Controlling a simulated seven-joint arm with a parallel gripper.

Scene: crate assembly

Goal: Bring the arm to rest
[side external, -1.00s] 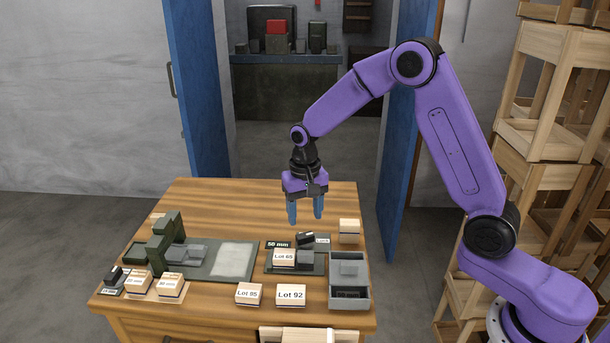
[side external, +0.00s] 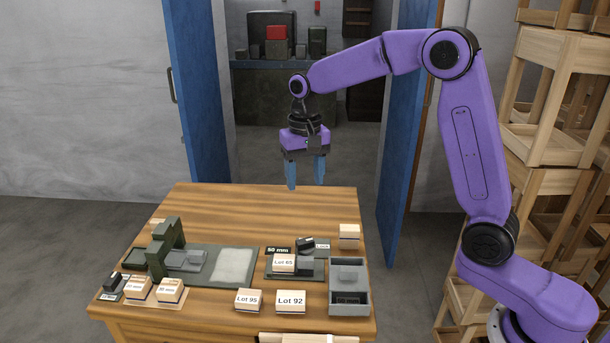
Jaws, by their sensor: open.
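My gripper (side external: 305,174) hangs over the back right part of the wooden table (side external: 240,208), pointing down. Its two blue fingers are apart with nothing between them. It is clear of every object on the table. My purple arm reaches in from the right, with its elbow raised high.
A dark green fixture (side external: 165,245) stands at the left on a plate with a pale pad. A Lot 65 box (side external: 284,263) sits on a smaller plate beside a grey bin (side external: 349,301). Lot 95 (side external: 249,300) and Lot 92 (side external: 290,302) boxes lie in front. Wooden crates (side external: 550,110) are stacked at right.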

